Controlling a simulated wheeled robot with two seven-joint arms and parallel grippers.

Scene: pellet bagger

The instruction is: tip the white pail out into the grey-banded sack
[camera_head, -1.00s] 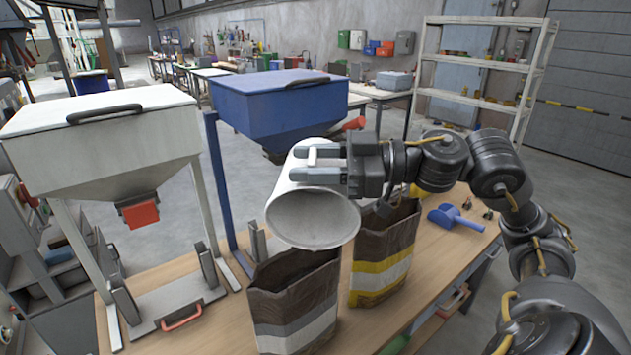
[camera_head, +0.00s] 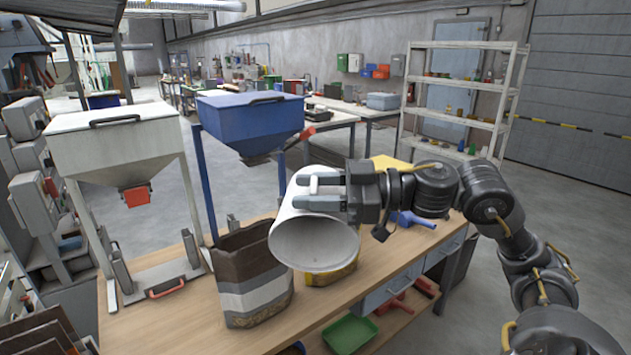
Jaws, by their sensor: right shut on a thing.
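My right gripper (camera_head: 314,194) is shut on the white pail (camera_head: 312,246) and holds it above the bench. The pail is tipped over, its mouth facing me and downward; the inside that shows looks bare, with nothing falling out. The grey-banded sack (camera_head: 254,295), brown with grey and white bands, stands upright and open on the bench, just left of and below the pail. The pail's rim overlaps the sack's right edge in the picture. The yellow-banded sack (camera_head: 333,276) is mostly hidden behind the pail. My left gripper is not in view.
A white hopper (camera_head: 115,145) and a blue hopper (camera_head: 250,122) stand at left and behind. A blue scoop (camera_head: 415,220) lies on the wooden bench (camera_head: 190,327) to the right. A green tray (camera_head: 350,335) is below. The bench's front left is clear.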

